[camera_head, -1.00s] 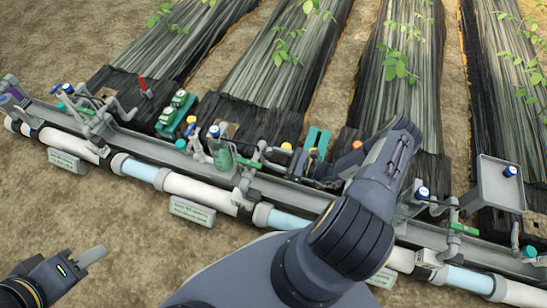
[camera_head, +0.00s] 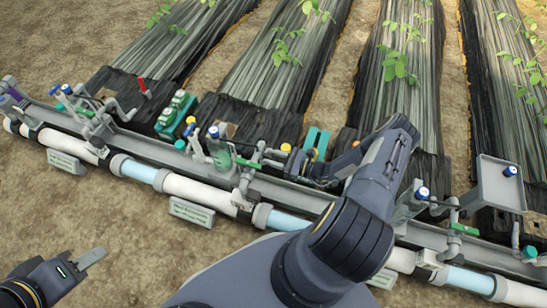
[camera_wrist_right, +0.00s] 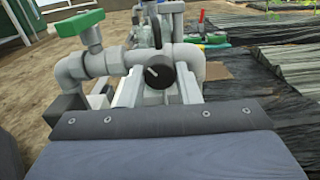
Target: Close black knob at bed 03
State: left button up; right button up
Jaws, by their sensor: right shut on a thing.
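The black knob (camera_wrist_right: 159,74) shows in the right wrist view on a grey valve body, with a pale mark across its face. My right gripper (camera_wrist_right: 160,90) has its light grey fingers on either side of the knob and is shut on it. In the head view my right gripper (camera_head: 308,168) is low at the pipe rail, and the knob cannot be made out there. My left gripper (camera_head: 88,259) is over bare soil at the lower left, away from the rail. Its finger gap cannot be made out. The bed placards are too small to read.
A green-handled valve (camera_wrist_right: 80,24) on grey pipe stands just left of the knob. In the head view a teal block (camera_head: 316,142) is close behind my right gripper. A grey tray (camera_head: 499,182) stands to the right. Bare soil lies in front of the rail.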

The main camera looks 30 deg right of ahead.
jog(key=shift+m+b, duration=1.45)
jog(key=shift+m, duration=2.35)
jog(key=o, duration=1)
jog(key=p+v, duration=0.1)
jog(key=v, duration=0.6)
jog(key=shift+s+d+p, duration=0.25)
jog(key=shift+s+p, duration=0.05)
